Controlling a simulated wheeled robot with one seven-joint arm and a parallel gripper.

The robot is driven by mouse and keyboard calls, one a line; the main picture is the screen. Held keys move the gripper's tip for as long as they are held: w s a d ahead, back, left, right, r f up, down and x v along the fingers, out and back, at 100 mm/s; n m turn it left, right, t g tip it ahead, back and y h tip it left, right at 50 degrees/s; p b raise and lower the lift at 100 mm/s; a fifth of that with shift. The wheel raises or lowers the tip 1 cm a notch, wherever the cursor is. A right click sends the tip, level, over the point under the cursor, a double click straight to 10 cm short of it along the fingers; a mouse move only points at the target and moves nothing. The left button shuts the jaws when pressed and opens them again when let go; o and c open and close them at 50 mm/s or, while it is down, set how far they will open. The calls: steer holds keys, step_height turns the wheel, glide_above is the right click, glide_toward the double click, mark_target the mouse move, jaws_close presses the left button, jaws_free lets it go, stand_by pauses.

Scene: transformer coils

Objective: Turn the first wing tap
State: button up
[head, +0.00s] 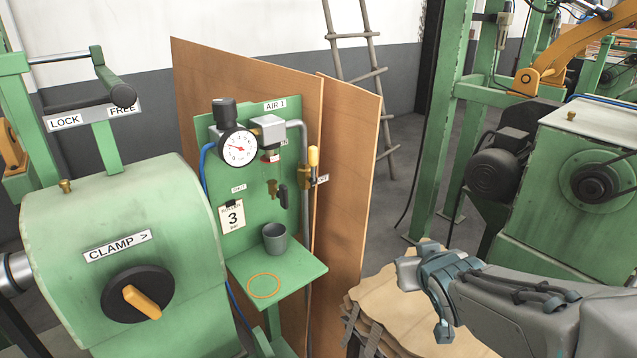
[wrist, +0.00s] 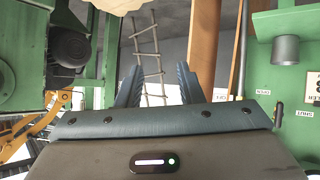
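A small brass tap (head: 272,188) with a dark handle (head: 283,196) sits on the green AIR 1 panel (head: 215,180), below the gauge and the regulator. The dark handle also shows at the right edge of the wrist view (wrist: 280,115), near a SHUT label. A yellow-handled valve (head: 313,160) is on the grey pipe at the panel's right side. I cannot tell for certain which of these is the wing tap. My gripper (head: 428,300) is at the lower right, well apart from the panel. In the wrist view its two fingers (wrist: 160,85) are spread and empty.
A green shelf (head: 305,270) with a grey cup (head: 275,238) juts out below the tap. A brown board (head: 350,150) stands behind the panel. The CLAMP machine (head: 120,210) is at left. A stack of sheets (head: 385,310) lies under my arm.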

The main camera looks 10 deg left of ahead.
steer(key=w+a+r+n+t+y, duration=0.25)
steer(key=a+y, duration=0.25)
steer(key=a, duration=0.3)
steer(key=n+g+y, duration=0.2)
steer(key=n+y, duration=0.2)
steer(key=y, duration=0.3)
glide_toward(287, 197)
steer(key=p+x, duration=0.1)
steer(key=x, duration=0.8)
steer(key=shift+w+a, duration=0.1)
steer(key=shift+a, duration=0.1)
jaws_close()
